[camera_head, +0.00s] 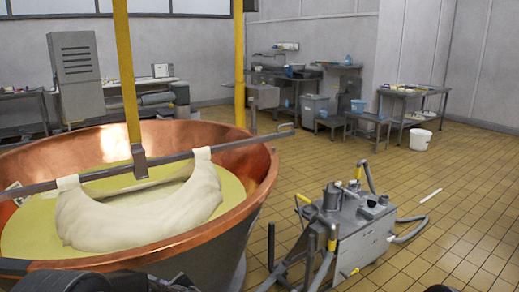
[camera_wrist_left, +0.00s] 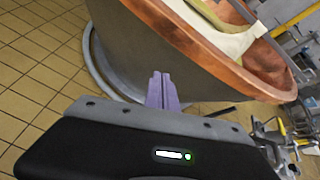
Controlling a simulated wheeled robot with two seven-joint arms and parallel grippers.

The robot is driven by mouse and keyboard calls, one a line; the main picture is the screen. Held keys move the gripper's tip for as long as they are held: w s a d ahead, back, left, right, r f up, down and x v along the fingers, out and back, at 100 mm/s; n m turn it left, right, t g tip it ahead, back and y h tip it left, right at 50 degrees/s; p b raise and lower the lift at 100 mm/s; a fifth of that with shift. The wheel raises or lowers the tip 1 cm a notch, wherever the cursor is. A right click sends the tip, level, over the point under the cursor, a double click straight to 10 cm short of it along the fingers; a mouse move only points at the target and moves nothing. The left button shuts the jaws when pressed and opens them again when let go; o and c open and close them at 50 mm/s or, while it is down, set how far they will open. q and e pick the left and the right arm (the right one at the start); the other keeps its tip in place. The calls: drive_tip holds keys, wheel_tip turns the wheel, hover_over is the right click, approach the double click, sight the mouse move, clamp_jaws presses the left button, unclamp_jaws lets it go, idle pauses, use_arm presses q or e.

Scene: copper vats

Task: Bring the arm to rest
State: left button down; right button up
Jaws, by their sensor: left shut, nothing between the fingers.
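My left gripper (camera_wrist_left: 161,90) shows in the left wrist view with its two fingers shut together and nothing between them. It is in front of the outer wall of the copper vat (camera_wrist_left: 150,40), and I cannot tell how far apart they are. In the head view dark parts of my arms show along the bottom edge, but no fingers are visible there. My right gripper's fingers are not in view.
The copper vat (camera_head: 262,178) holds yellow liquid and a pale cloth slung from a metal bar (camera_head: 235,143). A grey wheeled machine (camera_head: 355,225) with hoses stands right of it. Tables (camera_head: 415,92) and a white bucket (camera_head: 420,139) stand farther back.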

use_arm(q)
drive_tip(key=s+d+f+n+g+h, duration=0.4)
drive_tip(key=s+d+f, duration=0.2)
drive_tip(key=s+f, duration=0.45)
drive_tip(key=s+d+f+n+g+h+p, duration=0.1)
drive_tip(key=s+d+f+n+g+h, duration=0.1)
drive_tip(key=s+d+f+n+h, duration=0.35)
drive_tip(key=s+d+f+n+g+h, duration=0.2)
drive_tip(key=s+d+f+n, duration=0.4)
drive_tip(key=s+d+n, duration=0.4)
drive_tip(key=s+a+f+n+g, duration=0.1)
drive_tip(key=s+f+n, duration=0.2)
drive_tip(key=s+n, duration=0.4)
drive_tip(key=s, duration=0.3)
drive_tip(key=shift+s+a+f+p, duration=0.25)
drive_tip(key=shift+a+f+p, duration=0.1)
drive_tip(key=shift+f+p, duration=0.05)
